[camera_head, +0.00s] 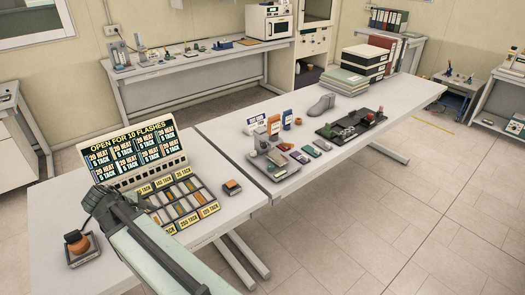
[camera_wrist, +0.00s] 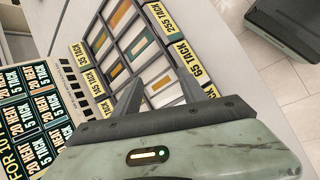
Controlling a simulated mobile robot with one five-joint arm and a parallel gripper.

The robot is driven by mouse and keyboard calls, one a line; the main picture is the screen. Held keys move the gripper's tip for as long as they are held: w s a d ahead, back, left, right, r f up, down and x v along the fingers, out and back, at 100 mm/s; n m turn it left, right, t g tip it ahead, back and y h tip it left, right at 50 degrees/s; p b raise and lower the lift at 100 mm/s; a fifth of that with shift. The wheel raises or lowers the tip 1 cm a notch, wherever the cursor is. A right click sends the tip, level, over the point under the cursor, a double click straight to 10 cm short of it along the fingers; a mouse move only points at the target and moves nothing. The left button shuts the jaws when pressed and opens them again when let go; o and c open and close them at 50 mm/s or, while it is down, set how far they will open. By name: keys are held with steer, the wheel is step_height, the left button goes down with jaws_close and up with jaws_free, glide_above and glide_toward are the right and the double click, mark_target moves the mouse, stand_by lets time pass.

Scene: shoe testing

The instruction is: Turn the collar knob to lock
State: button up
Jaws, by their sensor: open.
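No part that I can surely name as the collar knob shows. A round orange-brown knob-like piece (camera_head: 76,242) sits on a small dark square stand at the near left of the front table; I cannot tell whether it is the collar. My gripper (camera_wrist: 160,76) is open and empty in the wrist view. Its two fingers are over an open case (camera_head: 176,203) with labelled compartments, which also shows in the wrist view (camera_wrist: 205,75). In the head view my arm crosses in front of the case's left side, and the fingers are not clearly visible.
The case's raised lid (camera_head: 130,160) carries a printed panel. A small orange-topped block (camera_head: 232,187) lies right of the case. The adjoining table holds a grey device (camera_head: 270,160), a grey shoe form (camera_head: 321,105), a dark tray (camera_head: 350,125) and stacked boxes (camera_head: 362,62).

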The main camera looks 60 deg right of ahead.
mark_target(262, 147)
steer(key=d+h+b, duration=0.1)
steer(key=d, duration=0.2)
steer(key=d+f+n+b, duration=0.1)
steer(key=d, duration=0.2)
steer(key=d+n+h+b, duration=0.1)
steer(key=d, duration=0.3)
steer(key=shift+w+f+g+h+b, duration=0.2)
steer(key=shift+w+g+h+b, duration=0.1)
steer(key=shift+b, duration=0.1)
steer(key=s+d+g+h+b, duration=0.1)
steer(key=d+b, duration=0.1)
steer(key=d, duration=0.4)
steer(key=s+d+n+h+b, duration=0.1)
steer(key=d+b, duration=0.1)
steer(key=d, duration=0.4)
steer(key=s+d+r+n+g+h+b, duration=0.1)
steer(key=s+d+h+b, duration=0.1)
steer(key=d, duration=0.5)
steer(key=shift+g+b, duration=0.3)
steer(key=shift+b, duration=0.1)
steer(key=shift+s+d+r+n+g+h+b, duration=0.75)
steer(key=shift+s+d, duration=0.8)
steer(key=shift+d, duration=1.8)
steer(key=shift+s+d+r+n+g+h+b, duration=0.45)
steer(key=shift+s+d+r, duration=0.85)
steer(key=shift+d, duration=2.1)
steer(key=shift+s+d+r+n+g+h+b, duration=0.65)
steer(key=shift+s+d, duration=1.2)
steer(key=shift+d, duration=1.5)
